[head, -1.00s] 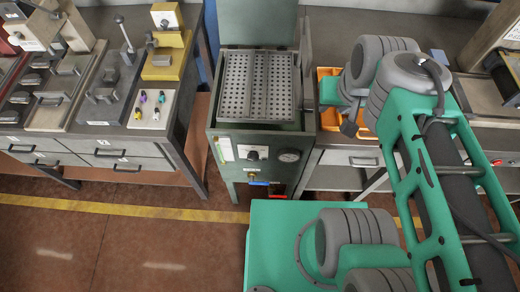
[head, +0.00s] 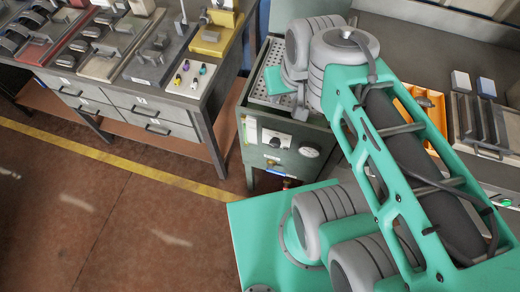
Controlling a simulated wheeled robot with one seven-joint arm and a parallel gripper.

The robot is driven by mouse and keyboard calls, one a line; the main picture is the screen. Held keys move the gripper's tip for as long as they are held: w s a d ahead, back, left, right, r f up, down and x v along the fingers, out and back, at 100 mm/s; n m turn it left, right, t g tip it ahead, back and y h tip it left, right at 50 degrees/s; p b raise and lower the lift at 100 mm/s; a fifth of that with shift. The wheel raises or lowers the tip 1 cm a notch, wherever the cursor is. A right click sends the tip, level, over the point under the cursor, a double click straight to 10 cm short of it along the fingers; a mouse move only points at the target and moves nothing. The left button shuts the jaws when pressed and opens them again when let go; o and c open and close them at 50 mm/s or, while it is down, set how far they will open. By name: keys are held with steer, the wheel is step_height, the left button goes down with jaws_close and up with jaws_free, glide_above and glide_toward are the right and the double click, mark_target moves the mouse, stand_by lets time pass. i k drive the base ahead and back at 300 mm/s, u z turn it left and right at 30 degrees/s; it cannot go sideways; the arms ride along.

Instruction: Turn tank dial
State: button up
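The green tank (head: 262,165) stands in the middle, its front panel facing me. A dark dial (head: 274,142) sits on a white plate on that panel, and a round white gauge (head: 309,150) is to its right. The dial's exact angle is too small to read. My gripper (head: 290,92) is at the end of my green and grey arm, over the tank's perforated top (head: 268,88), above and behind the dial and apart from it. My wrist and the steep view partly hide the gripper, so its fingers do not show clearly.
A workbench (head: 190,92) with drawers, small coloured parts and a yellow block (head: 215,40) stands at the left. An orange tray (head: 428,105) and a dark rack (head: 475,125) lie right of the tank, partly behind my arm. The floor in front is clear.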

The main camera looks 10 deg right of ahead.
mark_target(275, 143)
steer(key=k, duration=1.3)
steer(key=u, duration=0.8)
steer(key=i, duration=0.9)
steer(key=u, duration=0.9)
